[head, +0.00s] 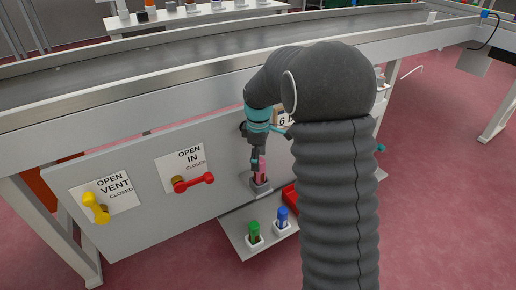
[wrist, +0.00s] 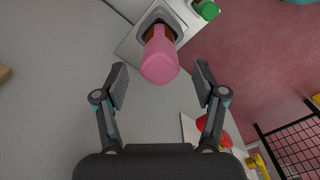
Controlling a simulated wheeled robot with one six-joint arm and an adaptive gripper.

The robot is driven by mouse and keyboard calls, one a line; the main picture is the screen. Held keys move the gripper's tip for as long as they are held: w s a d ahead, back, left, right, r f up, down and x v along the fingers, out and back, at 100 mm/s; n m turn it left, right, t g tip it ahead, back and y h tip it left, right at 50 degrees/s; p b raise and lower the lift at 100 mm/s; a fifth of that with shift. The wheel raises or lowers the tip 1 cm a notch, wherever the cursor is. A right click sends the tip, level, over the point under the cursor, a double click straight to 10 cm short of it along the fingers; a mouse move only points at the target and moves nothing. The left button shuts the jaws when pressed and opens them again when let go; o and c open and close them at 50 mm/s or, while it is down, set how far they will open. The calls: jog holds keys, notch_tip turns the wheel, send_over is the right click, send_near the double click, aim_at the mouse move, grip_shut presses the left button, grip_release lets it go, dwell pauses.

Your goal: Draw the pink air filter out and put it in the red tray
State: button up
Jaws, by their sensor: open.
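The pink air filter (wrist: 160,62) stands in a grey socket (wrist: 143,28) in the wrist view, its rounded end toward me. In the head view the pink filter (head: 261,167) sits in its holder, partly behind my gripper. My gripper (wrist: 160,86) is open, with one finger on either side of the filter's near end and gaps between. It also shows in the head view (head: 257,162), above the holder.
A green filter (head: 254,229) and a blue filter (head: 282,215) stand in white holders on the shelf. A panel behind carries a red handle (head: 194,182) and a yellow handle (head: 96,207). A long conveyor (head: 180,75) runs above.

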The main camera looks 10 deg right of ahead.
aim_at(260, 174)
notch_tip(260, 174, down, 7)
jog(key=shift+r+b, duration=0.15)
jog(key=shift+b, duration=0.25)
grip_shut()
dwell(0.4)
jog(key=shift+r+p, duration=0.5)
jog(key=shift+r, duration=0.15)
dwell(0.3)
jog(key=c, duration=0.7)
grip_release()
grip_shut()
jog(key=shift+r+p, duration=0.4)
jog(key=shift+r, duration=0.05)
